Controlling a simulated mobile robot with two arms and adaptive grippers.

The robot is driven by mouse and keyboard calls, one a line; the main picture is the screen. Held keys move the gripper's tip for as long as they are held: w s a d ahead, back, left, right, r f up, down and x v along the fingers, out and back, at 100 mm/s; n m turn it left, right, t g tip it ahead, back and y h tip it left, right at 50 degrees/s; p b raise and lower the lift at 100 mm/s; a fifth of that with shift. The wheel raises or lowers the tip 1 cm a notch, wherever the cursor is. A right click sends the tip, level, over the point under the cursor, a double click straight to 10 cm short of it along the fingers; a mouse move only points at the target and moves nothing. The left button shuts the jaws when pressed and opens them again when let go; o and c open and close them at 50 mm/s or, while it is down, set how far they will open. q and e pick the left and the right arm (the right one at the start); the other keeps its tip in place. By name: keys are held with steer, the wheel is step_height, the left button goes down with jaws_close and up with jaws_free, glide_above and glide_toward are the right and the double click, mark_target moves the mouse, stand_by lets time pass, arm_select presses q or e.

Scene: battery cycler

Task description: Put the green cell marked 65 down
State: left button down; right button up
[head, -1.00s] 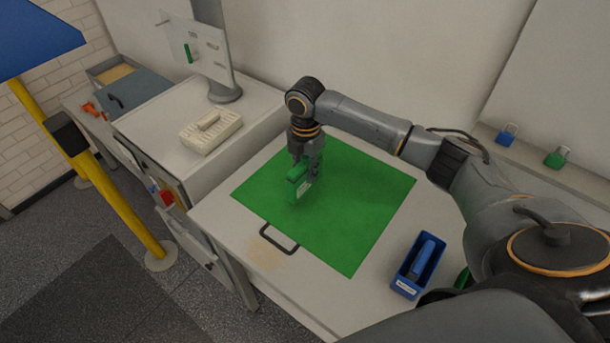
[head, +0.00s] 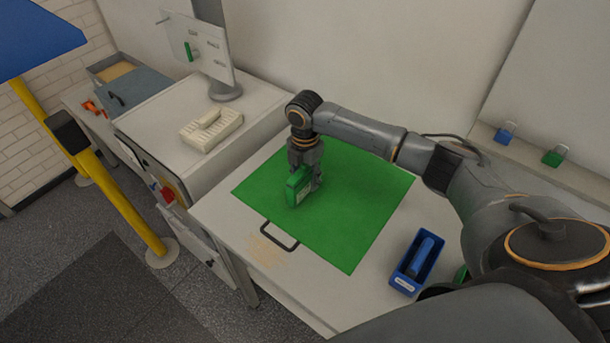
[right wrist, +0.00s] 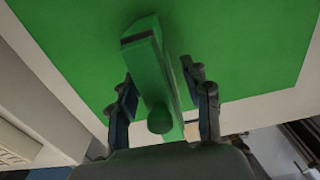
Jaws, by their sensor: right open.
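The green cell (head: 297,187) stands upright on the green mat (head: 362,215), near the mat's left side. Its number cannot be read. My right gripper (head: 305,180) is above and around the cell, pointing down. In the right wrist view the cell (right wrist: 155,80) lies between the two fingers of the right gripper (right wrist: 160,100), with a gap visible at the fingers, so the gripper is open. My left gripper does not show.
A blue bin (head: 417,263) with a blue item stands right of the mat. A cream keyed device (head: 211,129) and a monitor (head: 205,47) stand on the cabinet to the left. The mat's right half is clear.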

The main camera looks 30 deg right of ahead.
step_height(320, 180, up, 12)
steer(key=shift+r+b, duration=0.15)
steer(key=shift+b, duration=1.1)
steer(key=shift+a, duration=0.1)
